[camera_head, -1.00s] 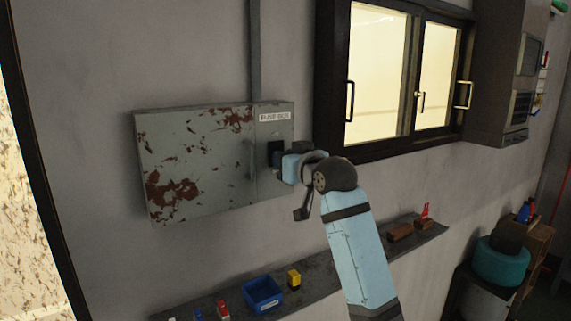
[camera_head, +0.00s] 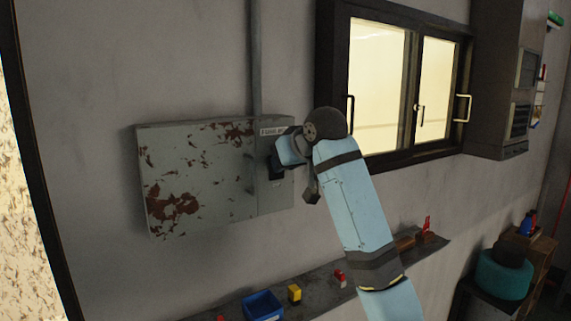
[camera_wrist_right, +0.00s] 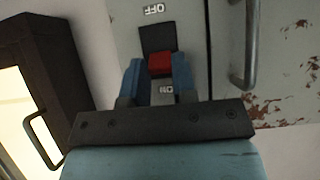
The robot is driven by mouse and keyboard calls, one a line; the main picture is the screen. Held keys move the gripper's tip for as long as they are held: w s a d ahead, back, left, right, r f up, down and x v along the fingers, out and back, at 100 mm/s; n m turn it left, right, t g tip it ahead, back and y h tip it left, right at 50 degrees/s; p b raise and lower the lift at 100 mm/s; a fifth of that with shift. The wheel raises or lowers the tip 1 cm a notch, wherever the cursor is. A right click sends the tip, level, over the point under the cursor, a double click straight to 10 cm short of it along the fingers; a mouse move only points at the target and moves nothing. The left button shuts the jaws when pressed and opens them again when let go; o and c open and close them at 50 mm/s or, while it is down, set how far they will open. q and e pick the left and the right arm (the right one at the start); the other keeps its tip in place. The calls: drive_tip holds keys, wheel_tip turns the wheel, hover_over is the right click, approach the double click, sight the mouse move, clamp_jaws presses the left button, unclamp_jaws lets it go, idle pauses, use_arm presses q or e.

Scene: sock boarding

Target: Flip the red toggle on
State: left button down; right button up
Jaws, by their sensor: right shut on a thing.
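The grey fuse box (camera_head: 215,145) with rust patches hangs on the wall in the head view. The toggle is at the slot end near the ON label (camera_wrist_right: 168,90). The OFF label (camera_wrist_right: 154,10) is beyond the other end. My left gripper is out of view.
The fuse box door handle (camera_wrist_right: 243,60) stands out close beside the switch. A dark-framed window (camera_head: 405,85) is to the right in the head view. Below, a shelf (camera_head: 335,295) holds a blue bin (camera_head: 262,304), a yellow block (camera_head: 294,292) and other small items.

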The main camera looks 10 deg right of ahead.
drive_tip(key=shift+r, duration=0.1)
drive_tip(key=o, duration=0.9)
drive_tip(key=b+v, duration=0.3)
drive_tip(key=v, duration=1)
drive_tip(key=shift+s+d+r+b, duration=0.15)
drive_tip(key=shift+s+r+b, duration=0.05)
drive_tip(key=shift+s+b, duration=0.1)
